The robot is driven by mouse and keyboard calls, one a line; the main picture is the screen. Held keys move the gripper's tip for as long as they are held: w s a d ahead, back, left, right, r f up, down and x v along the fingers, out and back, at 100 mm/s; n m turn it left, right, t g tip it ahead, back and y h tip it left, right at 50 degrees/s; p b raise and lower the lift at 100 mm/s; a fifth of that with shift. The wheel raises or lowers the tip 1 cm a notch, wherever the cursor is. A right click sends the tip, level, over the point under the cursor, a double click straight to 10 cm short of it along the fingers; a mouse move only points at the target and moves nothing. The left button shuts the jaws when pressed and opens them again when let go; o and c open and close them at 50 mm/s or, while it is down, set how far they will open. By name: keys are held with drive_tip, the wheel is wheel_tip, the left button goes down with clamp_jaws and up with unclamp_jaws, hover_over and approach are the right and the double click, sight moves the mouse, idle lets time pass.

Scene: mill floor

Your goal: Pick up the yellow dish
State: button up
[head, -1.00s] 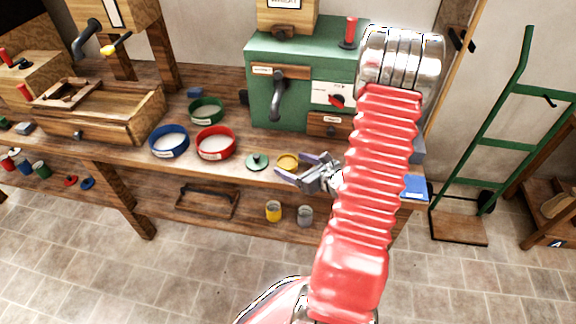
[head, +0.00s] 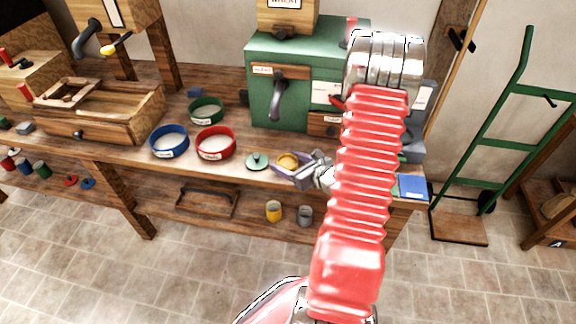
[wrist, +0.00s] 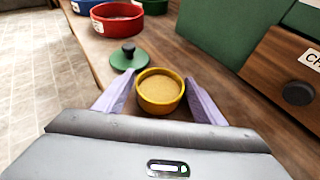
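The yellow dish (head: 289,161) is a small round bowl on the bench near its front edge, with tan contents seen in the wrist view (wrist: 160,92). My gripper (head: 288,163) is open at bench height, with one finger on each side of the dish. In the wrist view, the gripper's two purple fingers (wrist: 160,98) flank the dish. A small gap seems to show at the left finger; whether the right finger touches the dish I cannot tell.
A green knobbed lid (head: 257,161) lies just left of the dish. A red bowl (head: 216,143), a blue bowl (head: 169,141) and a green bowl (head: 206,110) stand further left. A green mill (head: 300,85) stands behind. A blue block (head: 413,187) lies to the right.

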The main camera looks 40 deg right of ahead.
drive_tip(key=c, duration=0.9)
drive_tip(key=shift+o, duration=0.2)
drive_tip(key=shift+r, duration=0.15)
wheel_tip(320, 180, up, 10)
idle(0.7)
